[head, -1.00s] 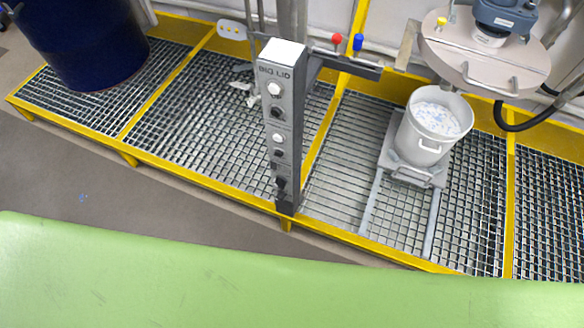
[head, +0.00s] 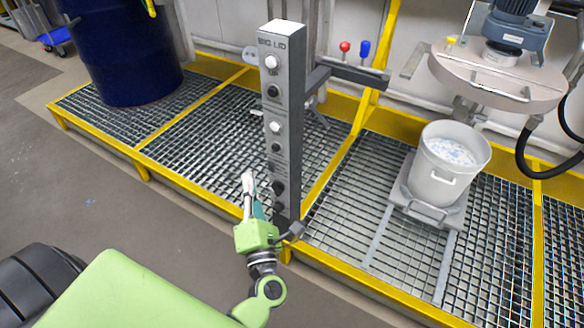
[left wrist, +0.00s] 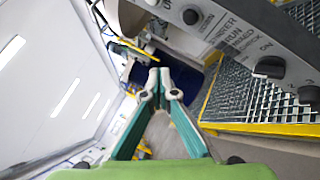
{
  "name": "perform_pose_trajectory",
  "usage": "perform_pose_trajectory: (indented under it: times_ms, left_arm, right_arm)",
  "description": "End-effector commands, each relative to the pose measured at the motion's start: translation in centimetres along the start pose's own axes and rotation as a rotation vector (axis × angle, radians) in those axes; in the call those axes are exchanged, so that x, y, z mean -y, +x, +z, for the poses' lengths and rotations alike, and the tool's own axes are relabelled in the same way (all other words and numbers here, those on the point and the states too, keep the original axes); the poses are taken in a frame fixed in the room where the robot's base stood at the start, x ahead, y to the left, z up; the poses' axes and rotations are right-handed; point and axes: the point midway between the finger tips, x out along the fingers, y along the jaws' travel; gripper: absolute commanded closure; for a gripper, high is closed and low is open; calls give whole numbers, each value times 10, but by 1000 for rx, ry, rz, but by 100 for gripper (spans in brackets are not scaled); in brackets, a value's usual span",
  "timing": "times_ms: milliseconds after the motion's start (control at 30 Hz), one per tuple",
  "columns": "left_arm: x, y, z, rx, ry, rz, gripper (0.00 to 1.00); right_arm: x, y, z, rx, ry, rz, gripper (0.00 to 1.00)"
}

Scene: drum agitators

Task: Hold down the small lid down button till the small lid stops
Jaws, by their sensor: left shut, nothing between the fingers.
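The grey control post (head: 295,120) stands upright in the head view, with "BIG LID" at its top. Below a white button (head: 271,62) and a black button come a second white button (head: 275,127) and a smaller black button (head: 276,148); their small labels are unreadable, but this lower pair seems to be the small lid's. The round lid with a motor (head: 498,82) is raised above the white pot (head: 440,178). My left gripper (head: 248,176) is shut and empty, left of the post's lower part and apart from the buttons. Its closed fingertips show in the left wrist view (left wrist: 160,76). My right gripper is out of view.
Black knobs (left wrist: 270,67) sit on the panel at the right of the left wrist view. A blue drum (head: 122,50) stands at the left on the yellow-edged grating (head: 190,150).

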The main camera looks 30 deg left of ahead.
Motion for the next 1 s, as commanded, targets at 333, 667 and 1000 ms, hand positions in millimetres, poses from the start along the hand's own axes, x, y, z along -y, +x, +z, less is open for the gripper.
perform_pose_trajectory:
  times_ms: [333, 667, 1000]
  left_arm:
    - [-7, 1, -4, -24, -42, 19, 100]
    - [1, 14, 5, -22, -43, 21, 100]
    - [25, 47, 29, -23, -42, 19, 100]
  right_arm:
    - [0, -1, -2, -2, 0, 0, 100]
    - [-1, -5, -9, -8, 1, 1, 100]
    - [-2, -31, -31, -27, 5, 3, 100]
